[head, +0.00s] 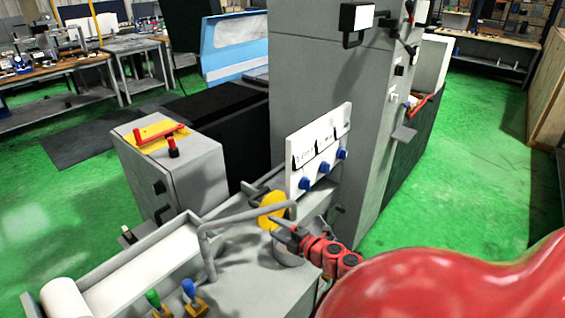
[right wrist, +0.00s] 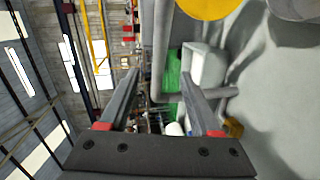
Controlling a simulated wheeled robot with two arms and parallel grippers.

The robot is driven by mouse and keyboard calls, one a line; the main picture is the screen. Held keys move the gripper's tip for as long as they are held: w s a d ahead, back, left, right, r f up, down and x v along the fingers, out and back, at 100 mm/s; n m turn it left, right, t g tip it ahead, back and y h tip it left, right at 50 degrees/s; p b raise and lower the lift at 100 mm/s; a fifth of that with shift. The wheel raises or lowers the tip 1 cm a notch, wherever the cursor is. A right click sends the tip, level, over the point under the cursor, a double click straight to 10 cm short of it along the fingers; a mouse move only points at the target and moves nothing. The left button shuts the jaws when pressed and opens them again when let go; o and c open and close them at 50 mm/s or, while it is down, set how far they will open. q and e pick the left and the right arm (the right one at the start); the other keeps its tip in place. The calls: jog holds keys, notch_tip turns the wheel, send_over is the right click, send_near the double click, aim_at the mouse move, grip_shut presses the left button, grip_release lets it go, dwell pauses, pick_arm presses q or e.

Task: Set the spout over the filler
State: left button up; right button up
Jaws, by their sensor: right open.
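The spout is a grey bent pipe (head: 206,238) that rises from the machine bed and reaches right at its top. Its free end is near a yellow round lid (head: 272,212). The filler seems to be the grey cylindrical neck (head: 288,252) just below this lid, partly hidden by my right gripper (head: 284,230). That gripper is open and empty beside the lid, fingers pointing up-left. In the right wrist view the grey pipe (right wrist: 161,60) shows between the open fingers (right wrist: 162,85); contact cannot be told. The lid (right wrist: 205,8) is at the top edge. My left gripper is not in view.
A white panel with blue knobs (head: 322,152) stands behind the lid. Blue and green levers (head: 189,290) and a white roller (head: 62,298) are at front left. A grey box with a red handle (head: 172,165) stands further left. Green floor is clear at right.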

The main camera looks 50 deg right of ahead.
jog(key=shift+s+r, duration=0.25)
jog(key=shift+s, duration=0.95)
